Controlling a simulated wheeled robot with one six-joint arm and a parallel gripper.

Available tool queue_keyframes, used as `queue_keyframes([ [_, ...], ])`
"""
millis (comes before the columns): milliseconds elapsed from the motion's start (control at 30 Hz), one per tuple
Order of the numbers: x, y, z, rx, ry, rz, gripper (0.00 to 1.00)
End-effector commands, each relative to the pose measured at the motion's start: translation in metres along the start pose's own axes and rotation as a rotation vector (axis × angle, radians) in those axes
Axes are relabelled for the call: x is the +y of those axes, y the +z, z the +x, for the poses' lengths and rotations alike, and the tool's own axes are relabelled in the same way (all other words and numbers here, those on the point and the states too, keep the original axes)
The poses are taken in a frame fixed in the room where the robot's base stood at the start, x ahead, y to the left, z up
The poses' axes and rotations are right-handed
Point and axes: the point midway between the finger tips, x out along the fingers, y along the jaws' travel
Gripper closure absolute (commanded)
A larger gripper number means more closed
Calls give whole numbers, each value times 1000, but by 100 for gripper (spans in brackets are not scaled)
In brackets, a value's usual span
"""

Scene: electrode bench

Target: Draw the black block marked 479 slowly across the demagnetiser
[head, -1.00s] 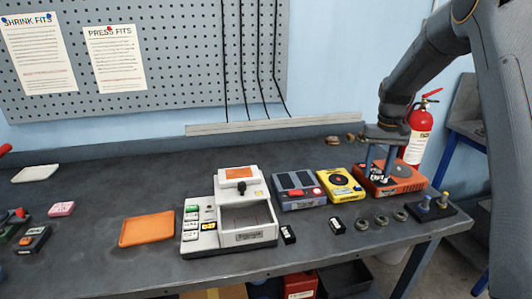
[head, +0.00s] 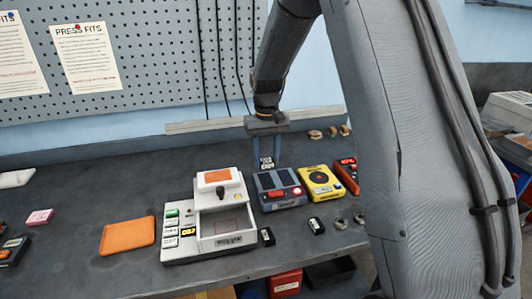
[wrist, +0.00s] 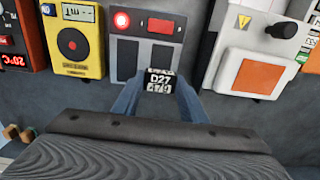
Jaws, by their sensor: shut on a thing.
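My gripper (head: 266,150) is shut on a black block (head: 266,163) with a white label. In the wrist view the block (wrist: 159,82) reads D27 and 479, and it sits between the fingertips. The grey-blue box with two dark plates (head: 279,188), which looks like the demagnetiser, stands just in front of the gripper in the head view. In the wrist view this box (wrist: 146,30) shows a glowing red lamp and a red switch. The block is held near the box's rear edge; I cannot tell its exact height or whether they touch.
A white machine (head: 217,215) stands left of the box, and a yellow unit (head: 320,184) close on its right. A red-orange unit (head: 346,176) is partly hidden by my arm. Two black blocks (head: 267,237) (head: 317,226) lie in front. An orange tray (head: 127,236) lies left.

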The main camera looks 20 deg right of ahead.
Motion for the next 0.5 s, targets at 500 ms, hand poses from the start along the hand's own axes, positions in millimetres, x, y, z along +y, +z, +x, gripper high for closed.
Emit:
queue_keyframes([
  [500,-1,-1,36,-1,0,-2,96],
])
